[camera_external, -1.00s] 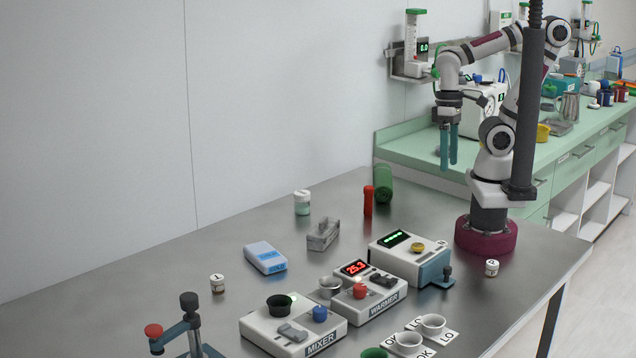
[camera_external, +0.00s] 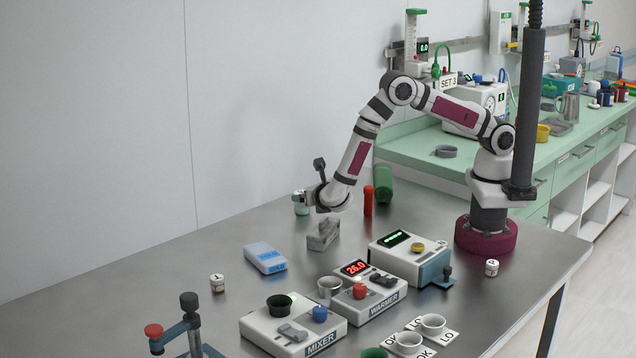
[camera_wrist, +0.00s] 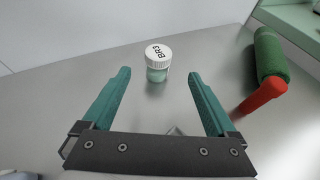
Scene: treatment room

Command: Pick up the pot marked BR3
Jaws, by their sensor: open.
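The pot marked BR3 (camera_wrist: 158,62) stands upright on the steel table in the wrist view, with a white lid and pale green contents. It lies ahead of my gripper (camera_wrist: 156,76), centred between the two teal fingers, which are spread apart and empty. In the external view the pot (camera_external: 301,207) is partly hidden by my gripper (camera_external: 316,196), which is low beside it. I cannot tell there whether the fingers reach around the pot.
A grey block (camera_external: 323,234), blue box (camera_external: 265,257), warmer (camera_external: 370,302) and mixer (camera_external: 293,325) are nearer the camera. The table's left side is clear.

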